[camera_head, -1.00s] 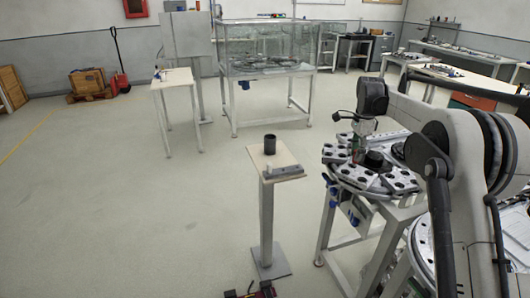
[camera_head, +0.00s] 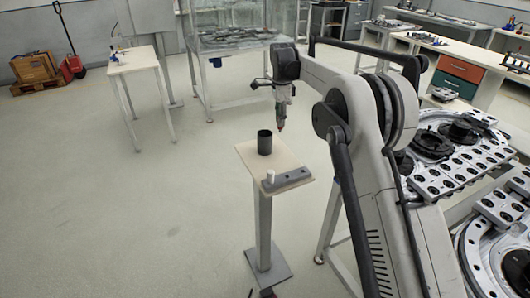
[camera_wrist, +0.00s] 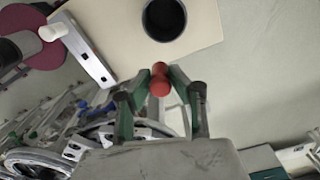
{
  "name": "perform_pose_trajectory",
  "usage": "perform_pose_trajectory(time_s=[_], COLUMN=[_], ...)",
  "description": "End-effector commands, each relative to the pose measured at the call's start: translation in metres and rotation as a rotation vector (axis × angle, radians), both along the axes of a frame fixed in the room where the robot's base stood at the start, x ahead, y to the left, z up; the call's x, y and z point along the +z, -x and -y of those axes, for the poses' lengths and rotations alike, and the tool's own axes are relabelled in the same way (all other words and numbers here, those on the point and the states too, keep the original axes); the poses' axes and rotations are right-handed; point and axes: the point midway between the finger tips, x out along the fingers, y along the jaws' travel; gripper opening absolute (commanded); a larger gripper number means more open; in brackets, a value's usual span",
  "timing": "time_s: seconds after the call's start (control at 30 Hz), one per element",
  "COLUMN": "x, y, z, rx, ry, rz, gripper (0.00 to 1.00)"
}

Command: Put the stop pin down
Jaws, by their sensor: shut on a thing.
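My gripper (camera_wrist: 160,92) is shut on a small red pin (camera_wrist: 159,76), which I take to be the stop pin. Its red tip also shows in the head view (camera_head: 281,128), pointing down. The gripper hangs in the air near the back right of a small cream-topped pedestal (camera_head: 246,152), apart from it. On the pedestal stand a dark, open cup (camera_head: 264,142) and a grey metal block with holes (camera_head: 290,179). A white peg (camera_head: 270,176) stands upright at the block's left end. The block also shows at the upper left of the wrist view (camera_wrist: 92,55).
The ring track table (camera_head: 470,150) with its perforated plates lies to the right, partly behind my arm. A white side table (camera_head: 132,60) stands at the back left, near a glass-walled bench (camera_head: 235,42). The floor left of the pedestal is clear.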

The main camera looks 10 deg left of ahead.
Motion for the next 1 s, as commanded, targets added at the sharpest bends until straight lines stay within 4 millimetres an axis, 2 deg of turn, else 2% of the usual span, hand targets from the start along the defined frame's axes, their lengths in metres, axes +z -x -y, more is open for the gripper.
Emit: perform_pose_trajectory(time_s=[0.3,0.57,0.8,1.0], x=[-0.050,-0.069,-0.097,-0.098], y=[0.000,0.000,0.000,0.000], z=[-0.001,-0.001,0.000,0.000], rx=[-0.001,0.000,0.000,0.000], ry=[0.000,0.000,0.000,0.000], rz=[0.000,0.000,0.000,0.000], gripper=[0.00,0.00,0.00,0.00])
